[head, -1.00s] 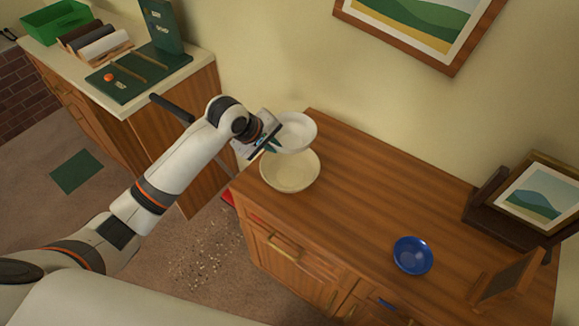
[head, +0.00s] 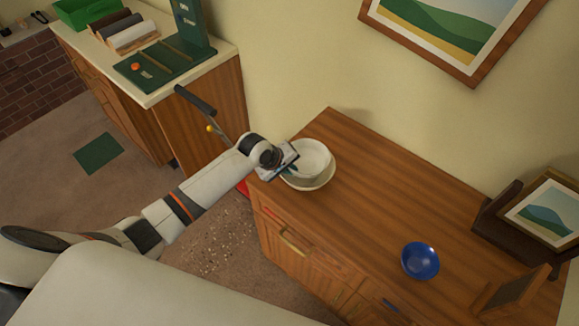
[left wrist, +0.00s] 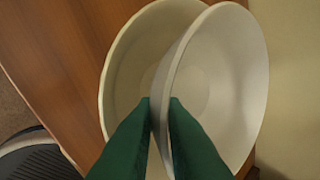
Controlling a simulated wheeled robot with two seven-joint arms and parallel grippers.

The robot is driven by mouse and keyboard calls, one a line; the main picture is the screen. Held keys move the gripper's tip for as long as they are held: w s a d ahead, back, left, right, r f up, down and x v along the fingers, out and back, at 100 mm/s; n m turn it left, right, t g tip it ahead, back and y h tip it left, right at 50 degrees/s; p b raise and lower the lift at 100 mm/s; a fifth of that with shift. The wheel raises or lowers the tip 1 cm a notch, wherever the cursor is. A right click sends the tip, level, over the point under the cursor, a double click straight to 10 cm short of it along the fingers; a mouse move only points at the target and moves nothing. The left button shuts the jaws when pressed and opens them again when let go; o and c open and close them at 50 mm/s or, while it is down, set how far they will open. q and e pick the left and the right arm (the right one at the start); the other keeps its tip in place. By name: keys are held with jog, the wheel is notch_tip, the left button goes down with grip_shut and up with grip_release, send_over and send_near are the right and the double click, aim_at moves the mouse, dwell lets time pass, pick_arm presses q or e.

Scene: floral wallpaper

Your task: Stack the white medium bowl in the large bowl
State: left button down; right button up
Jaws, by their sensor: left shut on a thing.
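The white medium bowl (head: 312,157) is held by its rim in my left gripper (head: 291,169). In the left wrist view, the green fingers (left wrist: 160,104) are shut on the rim of the white bowl (left wrist: 225,75). The cream large bowl (head: 321,184) stands on the wooden cabinet top near its left end. In the head view the white bowl overlaps the large bowl and hides most of its inside. In the left wrist view the large bowl (left wrist: 122,70) lies behind and left of the tilted white bowl. I cannot tell whether they touch. My right gripper is not in view.
A small blue bowl (head: 420,260) stands farther right on the wooden cabinet (head: 375,205). A picture frame (head: 545,215) and brown wooden stands are at the right end. Bare cabinet top lies between the bowls. A counter (head: 150,90) stands at the left.

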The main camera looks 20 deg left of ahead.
pick_arm(q)
jog(key=shift+f, duration=0.55)
jog(key=c, duration=1.5)
grip_release()
jog(key=shift+r, duration=0.3)
jog(key=v, duration=1.2)
jog(key=shift+r, duration=0.25)
jog(key=shift+s+b, duration=0.1)
jog(key=shift+b, duration=0.2)
